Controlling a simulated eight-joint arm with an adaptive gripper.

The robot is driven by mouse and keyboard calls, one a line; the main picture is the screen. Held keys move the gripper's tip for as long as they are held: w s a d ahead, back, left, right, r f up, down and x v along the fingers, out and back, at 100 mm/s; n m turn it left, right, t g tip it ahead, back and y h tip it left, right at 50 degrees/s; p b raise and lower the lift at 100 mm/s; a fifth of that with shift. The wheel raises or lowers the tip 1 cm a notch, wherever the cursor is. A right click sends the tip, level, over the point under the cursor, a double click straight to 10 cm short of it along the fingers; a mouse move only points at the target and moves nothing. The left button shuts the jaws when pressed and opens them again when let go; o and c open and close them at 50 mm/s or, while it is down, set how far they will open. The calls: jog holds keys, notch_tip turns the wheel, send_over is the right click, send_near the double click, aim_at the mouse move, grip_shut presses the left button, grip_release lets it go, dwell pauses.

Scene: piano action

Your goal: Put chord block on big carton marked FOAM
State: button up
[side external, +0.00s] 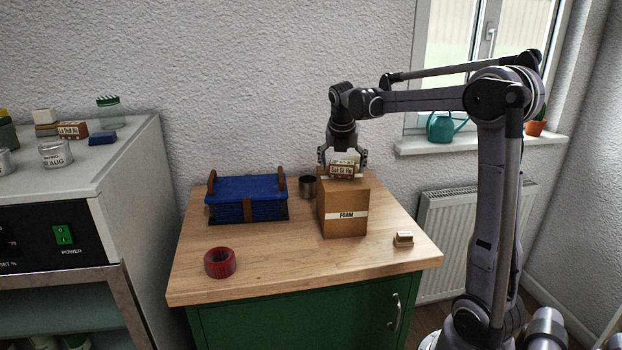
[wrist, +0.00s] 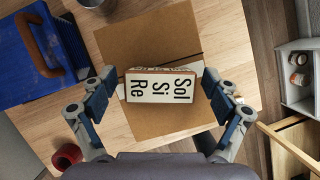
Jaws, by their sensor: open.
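The chord block, lettered "Sol Si Re" (wrist: 160,90), is a white-faced block with brown sides. In the side view the block (side external: 342,171) appears to rest on top of the big brown carton marked FOAM (side external: 345,208). The carton's top (wrist: 160,125) shows around the block in the wrist view. My gripper (side external: 343,160) is open and pointing down just over the carton. In the wrist view its fingers (wrist: 160,84) stand on either side of the block, with gaps visible. The block's underside is hidden.
A blue lidded box with brown handles (side external: 247,198) stands left of the carton, with a dark metal cup (side external: 308,187) between them. A red ring (side external: 220,262) and a small stacked block (side external: 403,240) lie on the wooden worktop (side external: 290,275). The front middle is clear.

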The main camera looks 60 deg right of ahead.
jog(key=v, duration=1.2)
jog(key=s+a+f+m+t+y, duration=0.1)
jog(key=s+a+f+m, duration=0.2)
jog(key=a+f+m, duration=0.2)
jog(key=s+a+f+m+t+y, duration=0.1)
jog(key=s+a+f+m+t, duration=0.1)
jog(key=a+f+m, duration=0.4)
jog(key=s+a+f+m+t+y, duration=0.2)
jog(key=s+a+f+m, duration=0.2)
jog(key=a+m, duration=0.7)
jog(key=a+f, duration=0.1)
jog(key=a, duration=0.3)
jog(key=shift+s+a+f+m, duration=0.25)
jog(key=shift+a+m, duration=0.05)
jog(key=shift+a, duration=0.1)
